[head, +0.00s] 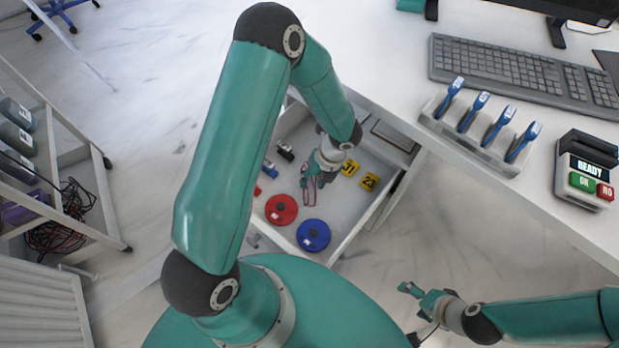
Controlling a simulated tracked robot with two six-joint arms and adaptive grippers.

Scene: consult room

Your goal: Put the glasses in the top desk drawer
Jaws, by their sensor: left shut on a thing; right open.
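The desk drawer (342,210) is pulled open beneath the white desk. My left gripper (317,174) reaches down over the drawer from above. It is shut on the glasses (308,194), a thin red-framed shape hanging from its fingertips. The glasses are over or inside the drawer; I cannot tell whether they touch its floor. My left arm crosses the middle of the view and hides part of the drawer's left side. My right gripper (413,293) is open and empty, low over the floor to the right of the drawer.
On the desk (395,60) are a keyboard (510,70), a rack of blue-handled tools (470,140) and a card terminal (585,172). A shelf cart (100,200) stands left.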

